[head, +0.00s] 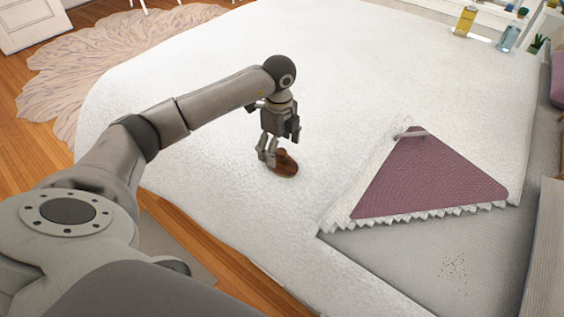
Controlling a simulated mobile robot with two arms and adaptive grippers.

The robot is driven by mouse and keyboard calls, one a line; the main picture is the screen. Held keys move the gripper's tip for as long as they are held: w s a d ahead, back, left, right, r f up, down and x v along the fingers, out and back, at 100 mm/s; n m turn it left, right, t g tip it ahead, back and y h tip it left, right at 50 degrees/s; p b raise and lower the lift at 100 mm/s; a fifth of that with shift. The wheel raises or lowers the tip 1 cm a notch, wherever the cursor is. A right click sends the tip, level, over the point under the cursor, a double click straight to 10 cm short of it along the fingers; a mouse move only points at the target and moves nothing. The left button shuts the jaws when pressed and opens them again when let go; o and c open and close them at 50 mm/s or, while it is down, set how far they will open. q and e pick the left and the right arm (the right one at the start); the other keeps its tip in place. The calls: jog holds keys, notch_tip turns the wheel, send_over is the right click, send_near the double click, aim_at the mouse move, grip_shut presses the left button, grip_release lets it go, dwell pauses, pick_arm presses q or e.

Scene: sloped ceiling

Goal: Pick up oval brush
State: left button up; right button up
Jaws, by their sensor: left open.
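The oval brush (285,167) is a small brown oval with a raised knob on top. It lies on the white bed cover (390,70) near the middle of the head view. My left gripper (269,158) points down right at the brush, at its left side, and is open. Its fingers partly cover the brush's left end. I cannot tell whether the fingers touch it. My right gripper does not show.
A purple triangular cloth fold (425,175) lies to the right. Yellow (465,21) and blue (509,36) bottles stand at the far right. A pinkish rug (95,65) lies on the wooden floor at left. The bed cover around the brush is clear.

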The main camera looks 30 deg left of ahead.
aim_at(281, 160)
pick_arm(q)
jog(key=shift+w+d+f, duration=0.1)
jog(key=shift+f, duration=0.6)
notch_tip(281, 160, down, 4)
jog(key=shift+f, duration=0.25)
jog(key=shift+r, duration=0.1)
jog(key=c, duration=1.2)
jog(key=shift+o, duration=0.2)
